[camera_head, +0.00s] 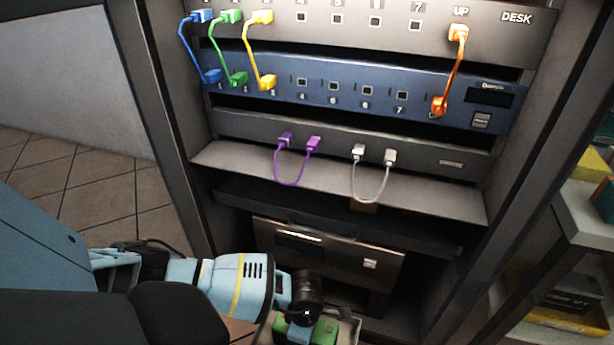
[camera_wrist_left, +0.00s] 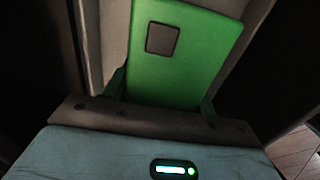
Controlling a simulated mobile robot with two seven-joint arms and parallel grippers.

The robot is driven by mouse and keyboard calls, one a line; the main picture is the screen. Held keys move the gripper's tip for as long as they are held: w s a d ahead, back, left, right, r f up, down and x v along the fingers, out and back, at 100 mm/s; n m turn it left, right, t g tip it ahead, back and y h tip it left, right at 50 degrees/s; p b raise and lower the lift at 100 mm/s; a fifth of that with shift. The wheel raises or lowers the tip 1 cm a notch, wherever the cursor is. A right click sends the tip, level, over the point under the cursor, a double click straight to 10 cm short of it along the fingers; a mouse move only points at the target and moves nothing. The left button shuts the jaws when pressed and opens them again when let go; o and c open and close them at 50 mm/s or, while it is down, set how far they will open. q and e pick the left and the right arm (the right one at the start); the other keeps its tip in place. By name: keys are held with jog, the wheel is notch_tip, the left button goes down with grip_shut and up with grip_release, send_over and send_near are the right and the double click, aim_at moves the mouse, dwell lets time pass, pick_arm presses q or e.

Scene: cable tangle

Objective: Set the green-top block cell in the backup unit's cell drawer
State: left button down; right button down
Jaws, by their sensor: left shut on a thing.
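The green-top block cell (camera_head: 325,331) is at the bottom edge of the head view, partly hidden by my left gripper (camera_head: 303,318). My left gripper is shut on it. In the left wrist view the cell's green top (camera_wrist_left: 195,65) fills the middle, with a dark square on it. A pale tray-like edge (camera_head: 350,328), which looks like the cell drawer, shows beside the cell. I cannot tell whether the cell rests on its floor. The backup unit (camera_head: 335,262) stands low in the rack behind, with a wide front panel. My right gripper is not in view.
Above the backup unit is a grey shelf (camera_head: 430,193). Purple (camera_head: 288,182) and white (camera_head: 370,198) cable loops hang in front of it. Blue, green, yellow and orange cables hang higher up. Rack posts stand on both sides, and a side shelf (camera_head: 585,215) is at the right.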

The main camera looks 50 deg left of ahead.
pick_arm(q)
jog(key=shift+w+f, duration=0.15)
jog(key=shift+f, duration=0.05)
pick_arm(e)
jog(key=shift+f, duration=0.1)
pick_arm(q)
jog(key=shift+c, duration=2.4)
grip_release()
jog(key=shift+f, duration=0.1)
notch_tip(320, 180, up, 11)
jog(key=p, duration=0.8)
jog(key=shift+r+p, duration=0.2)
jog(key=shift+p, duration=0.2)
jog(key=shift+r+p, duration=0.35)
jog(key=shift+r, duration=0.1)
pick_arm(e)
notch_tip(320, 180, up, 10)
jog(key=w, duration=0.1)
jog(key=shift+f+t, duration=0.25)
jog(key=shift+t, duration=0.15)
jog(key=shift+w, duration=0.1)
